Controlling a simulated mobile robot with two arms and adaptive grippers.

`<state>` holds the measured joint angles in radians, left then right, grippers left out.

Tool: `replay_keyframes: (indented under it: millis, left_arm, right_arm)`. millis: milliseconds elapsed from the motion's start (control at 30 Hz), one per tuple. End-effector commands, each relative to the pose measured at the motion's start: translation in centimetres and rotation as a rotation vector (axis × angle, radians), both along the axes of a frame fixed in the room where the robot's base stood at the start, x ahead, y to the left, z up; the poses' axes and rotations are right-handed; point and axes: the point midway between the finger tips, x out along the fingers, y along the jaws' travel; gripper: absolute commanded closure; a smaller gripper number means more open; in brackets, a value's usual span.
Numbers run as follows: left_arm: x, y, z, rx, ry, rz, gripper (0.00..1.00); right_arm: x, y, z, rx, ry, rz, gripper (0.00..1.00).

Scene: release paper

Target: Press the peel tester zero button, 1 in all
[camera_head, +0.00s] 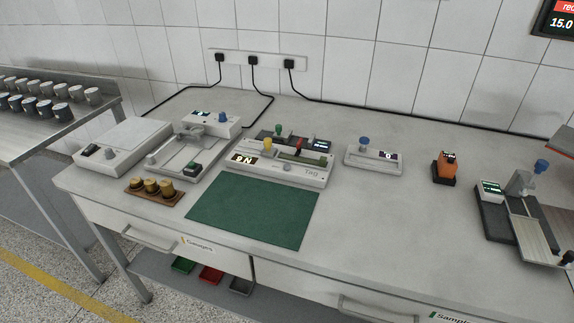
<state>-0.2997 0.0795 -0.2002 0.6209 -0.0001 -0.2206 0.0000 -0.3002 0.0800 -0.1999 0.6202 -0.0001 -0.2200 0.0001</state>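No peel tester label is readable, so I cannot tell for sure which instrument it is. The central white instrument (310,181) has a lit display (244,159) that seems to end in "N", a yellow knob (267,143), a green knob (278,130) and a red-topped part (299,145). A round grey button (287,168) sits on its front. Left of it stands a flat grey instrument (178,160) with a clamp-like top and a small dark display. At the right is a dark-based instrument (497,227) with a metal plate and blue knob (541,165). Neither gripper is in view.
A green mat (252,210) lies bare in front of the central instrument. Brass weights (151,187) stand in a wooden block. A small white box (373,158) with a blue knob and an orange device (445,166) stand right of centre. The bench front right of the mat is clear.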

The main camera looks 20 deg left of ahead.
Motion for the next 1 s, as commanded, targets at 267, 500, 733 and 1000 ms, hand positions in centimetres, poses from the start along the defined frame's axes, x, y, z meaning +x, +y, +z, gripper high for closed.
replay_keyframes:
  millis: [267,500,733,1000]
  left_arm:
    - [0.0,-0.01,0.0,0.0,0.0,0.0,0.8]
    - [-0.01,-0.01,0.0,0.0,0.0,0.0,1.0]
    - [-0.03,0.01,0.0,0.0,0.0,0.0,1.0]
    - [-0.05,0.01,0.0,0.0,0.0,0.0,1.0]
  right_arm:
    - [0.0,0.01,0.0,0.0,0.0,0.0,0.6]
    - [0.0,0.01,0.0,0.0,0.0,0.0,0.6]
    - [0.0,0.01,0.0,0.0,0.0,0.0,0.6]
    - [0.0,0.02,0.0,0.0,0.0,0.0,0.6]
